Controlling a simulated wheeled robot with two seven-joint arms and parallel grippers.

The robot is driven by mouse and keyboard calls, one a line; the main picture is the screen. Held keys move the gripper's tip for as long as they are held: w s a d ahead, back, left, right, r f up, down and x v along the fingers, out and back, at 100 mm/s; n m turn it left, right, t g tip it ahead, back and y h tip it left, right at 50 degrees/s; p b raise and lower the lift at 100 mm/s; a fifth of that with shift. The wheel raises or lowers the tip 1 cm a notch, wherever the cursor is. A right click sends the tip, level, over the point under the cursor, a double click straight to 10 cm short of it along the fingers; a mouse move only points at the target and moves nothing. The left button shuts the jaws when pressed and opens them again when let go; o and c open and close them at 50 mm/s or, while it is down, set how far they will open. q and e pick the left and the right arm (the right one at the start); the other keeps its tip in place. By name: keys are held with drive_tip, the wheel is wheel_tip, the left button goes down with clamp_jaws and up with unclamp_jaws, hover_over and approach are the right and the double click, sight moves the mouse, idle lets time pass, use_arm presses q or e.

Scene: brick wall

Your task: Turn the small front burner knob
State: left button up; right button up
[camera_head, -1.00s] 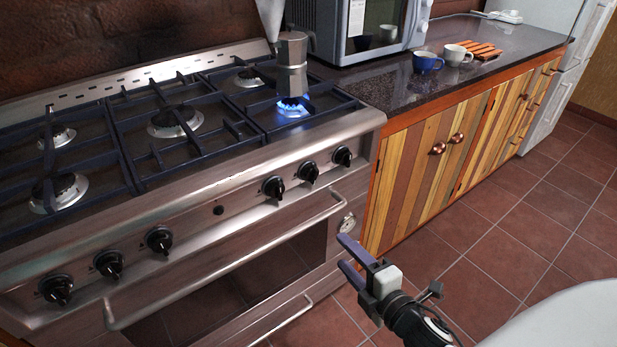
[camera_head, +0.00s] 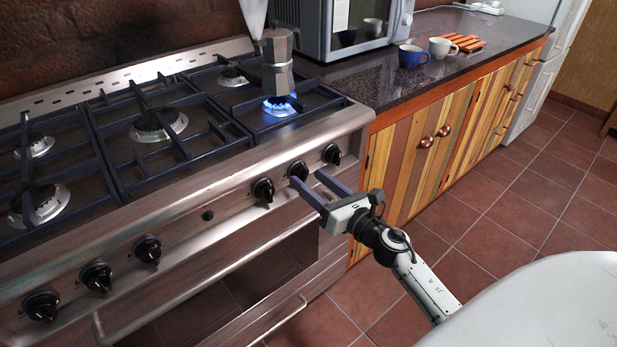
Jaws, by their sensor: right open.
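The stove front carries a right-hand group of black knobs: a left knob (camera_head: 262,190), a middle knob (camera_head: 298,170) and a right knob (camera_head: 331,154). My right gripper (camera_head: 305,178) is open and empty, its two dark fingers pointing at the middle knob. The fingertips overlap that knob's lower edge in the picture; I cannot tell whether they touch it. The front right burner (camera_head: 280,107) burns with a blue flame. A metal moka pot (camera_head: 278,62) stands over it. I cannot tell which knob is the small front burner's. My left gripper is not in view.
More knobs (camera_head: 97,276) sit at the left of the stove front. The oven handle (camera_head: 180,285) runs below the panel. A microwave (camera_head: 345,28), a blue cup (camera_head: 411,56) and a white cup (camera_head: 441,47) stand on the dark counter. The tiled floor in front is clear.

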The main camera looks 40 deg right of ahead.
drive_tip(key=shift+w+a, duration=0.1)
drive_tip(key=shift+w, duration=0.7)
drive_tip(key=c, duration=1.1)
drive_tip(key=shift+o, duration=0.2)
